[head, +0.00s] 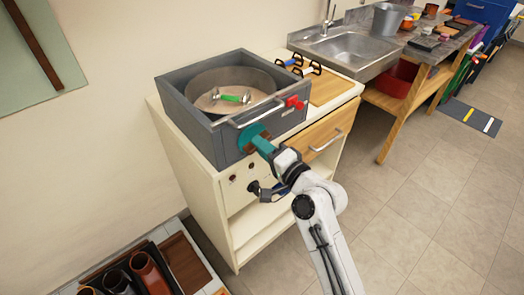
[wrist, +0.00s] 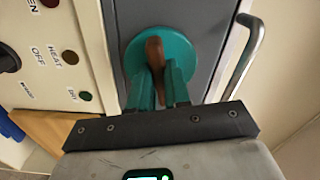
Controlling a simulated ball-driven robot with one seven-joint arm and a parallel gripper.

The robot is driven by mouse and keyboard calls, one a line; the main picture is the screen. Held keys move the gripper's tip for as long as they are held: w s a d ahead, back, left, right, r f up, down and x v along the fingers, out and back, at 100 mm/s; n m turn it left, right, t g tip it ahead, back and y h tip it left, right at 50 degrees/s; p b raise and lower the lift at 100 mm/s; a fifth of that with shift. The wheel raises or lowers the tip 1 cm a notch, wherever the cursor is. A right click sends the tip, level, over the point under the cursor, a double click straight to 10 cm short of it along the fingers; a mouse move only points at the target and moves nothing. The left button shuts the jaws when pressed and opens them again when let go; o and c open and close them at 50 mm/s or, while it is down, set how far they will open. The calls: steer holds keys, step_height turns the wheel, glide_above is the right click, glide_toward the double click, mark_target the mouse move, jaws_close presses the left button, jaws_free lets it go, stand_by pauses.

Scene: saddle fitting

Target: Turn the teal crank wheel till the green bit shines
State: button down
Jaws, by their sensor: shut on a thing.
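The teal crank wheel (head: 246,132) is on the front of a grey box; in the wrist view its teal disc (wrist: 133,58) faces me, with a brown handle (wrist: 155,52) near its middle. My gripper (head: 266,148) has teal fingers, and in the wrist view they (wrist: 162,84) are closed around the brown handle. A small dark green lamp (wrist: 85,96) on the cream panel looks dull and unlit. A green piece on a metal bar (head: 233,98) lies inside the round pan in the box. The handle's lower end is partly hidden by my fingers.
The grey box (head: 190,118) stands on a cream cabinet (head: 176,150). A metal bar handle (wrist: 246,50) runs close to the right of the wheel. The panel left of it has red and amber lamps (wrist: 69,57).

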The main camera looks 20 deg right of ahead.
steer(key=shift+f+n+b, duration=0.1)
steer(key=shift+n+b, duration=0.25)
steer(key=shift+n, duration=0.25)
steer(key=c, duration=1.1)
jaws_free()
steer(key=shift+s, duration=0.15)
steer(key=b+v, duration=0.1)
steer(key=v, duration=0.9)
steer(key=shift+s+d, duration=0.1)
steer(key=shift+s, duration=0.2)
